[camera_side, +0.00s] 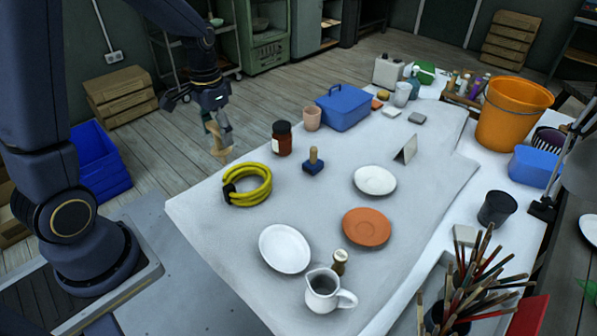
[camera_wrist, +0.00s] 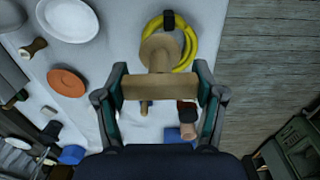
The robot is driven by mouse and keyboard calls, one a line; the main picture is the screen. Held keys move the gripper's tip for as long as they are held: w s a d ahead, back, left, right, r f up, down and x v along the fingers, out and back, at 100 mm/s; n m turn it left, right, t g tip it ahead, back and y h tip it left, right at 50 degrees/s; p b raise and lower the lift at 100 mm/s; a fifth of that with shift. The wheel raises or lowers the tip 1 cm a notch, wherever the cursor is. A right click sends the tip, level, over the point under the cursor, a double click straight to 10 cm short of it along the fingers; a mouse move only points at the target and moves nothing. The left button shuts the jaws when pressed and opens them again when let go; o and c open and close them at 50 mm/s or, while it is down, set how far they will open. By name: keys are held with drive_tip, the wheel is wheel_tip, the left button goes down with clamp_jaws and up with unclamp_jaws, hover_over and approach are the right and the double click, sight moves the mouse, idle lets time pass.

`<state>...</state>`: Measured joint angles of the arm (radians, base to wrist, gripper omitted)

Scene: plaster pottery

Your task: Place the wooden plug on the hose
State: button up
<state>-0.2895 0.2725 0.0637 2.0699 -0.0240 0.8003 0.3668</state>
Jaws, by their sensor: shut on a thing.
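The wooden plug (camera_side: 218,146) is a pale tan turned piece with a rounded, wider end. My gripper (camera_side: 216,122) is shut on it and holds it in the air near the left edge of the table. In the wrist view the plug (camera_wrist: 160,55) lies between the two fingers of my gripper (camera_wrist: 161,87), its rounded end away from the palm. The hose (camera_side: 250,186) is a yellow coil with a black band, lying on the table below and to the right of the plug. In the wrist view the plug overlaps part of the hose (camera_wrist: 189,40).
A brown jar (camera_side: 282,139), a pinkish cup (camera_side: 312,118) and a wooden-handled blue stamp (camera_side: 314,163) stand behind and right of the hose. A white oval plate (camera_side: 285,248) and a terracotta saucer (camera_side: 366,227) lie nearer. Bare table surrounds the hose's front side.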

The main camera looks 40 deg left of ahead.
drive_tip(key=w+a+f, duration=0.1)
drive_tip(key=w+f, duration=0.6)
drive_tip(key=f, duration=0.3)
drive_tip(key=shift+a, duration=0.4)
drive_tip(key=shift+f, duration=0.1)
drive_tip(key=o, duration=1.1)
